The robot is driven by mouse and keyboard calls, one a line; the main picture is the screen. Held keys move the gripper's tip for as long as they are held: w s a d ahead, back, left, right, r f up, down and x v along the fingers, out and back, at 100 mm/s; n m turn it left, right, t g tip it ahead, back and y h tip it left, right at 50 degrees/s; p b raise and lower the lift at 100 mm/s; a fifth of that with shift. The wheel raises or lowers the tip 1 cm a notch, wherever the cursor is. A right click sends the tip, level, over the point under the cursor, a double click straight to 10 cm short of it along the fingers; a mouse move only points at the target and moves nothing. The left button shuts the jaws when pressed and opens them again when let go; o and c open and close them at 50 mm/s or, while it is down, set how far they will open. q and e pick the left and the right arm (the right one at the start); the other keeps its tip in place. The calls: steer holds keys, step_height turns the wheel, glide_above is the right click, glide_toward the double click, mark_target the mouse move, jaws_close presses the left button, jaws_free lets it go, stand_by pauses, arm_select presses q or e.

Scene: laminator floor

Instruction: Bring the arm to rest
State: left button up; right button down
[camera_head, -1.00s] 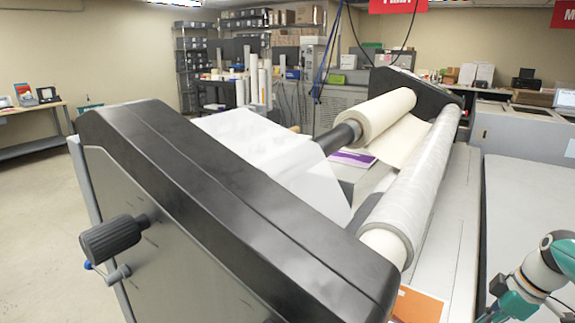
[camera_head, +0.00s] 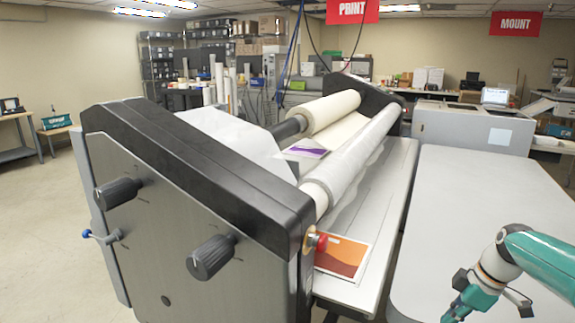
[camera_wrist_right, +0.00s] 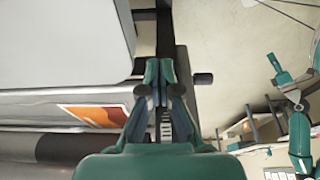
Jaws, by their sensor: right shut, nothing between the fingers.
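My right gripper (camera_wrist_right: 160,72) is shut and empty in the right wrist view, its two teal fingertips together. In the head view my right arm comes in at the lower right. Its gripper (camera_head: 460,305) hangs down in front of the pale table, partly cut by the bottom edge. In the right wrist view another teal and white arm of mine stands at the right edge. Its end, which looks like my left gripper (camera_wrist_right: 280,72), is too small to read. My left arm does not show in the head view.
The black and grey laminator (camera_head: 190,190) fills the left and middle, with knobs and long rolls. An orange print (camera_head: 343,256) lies on its bed. A purple-marked print (camera_head: 306,148) lies farther back. The broad pale table (camera_head: 480,200) is bare. Open floor (camera_head: 45,240) shows at left.

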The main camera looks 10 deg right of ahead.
steer(key=s+a+f+n+g+y, duration=0.1)
steer(key=s+a+f+g, duration=0.15)
steer(key=a+f, duration=0.75)
steer(key=s+a+f+n+g+y, duration=0.1)
steer(key=a+f+g, duration=0.2)
steer(key=a+f, duration=0.65)
steer(key=s+a+f+m+t, duration=0.4)
steer(key=s+a+f+m, duration=0.9)
steer(key=m, duration=0.1)
steer(key=shift+s+a+h, duration=0.15)
steer(key=shift+a+h, duration=0.15)
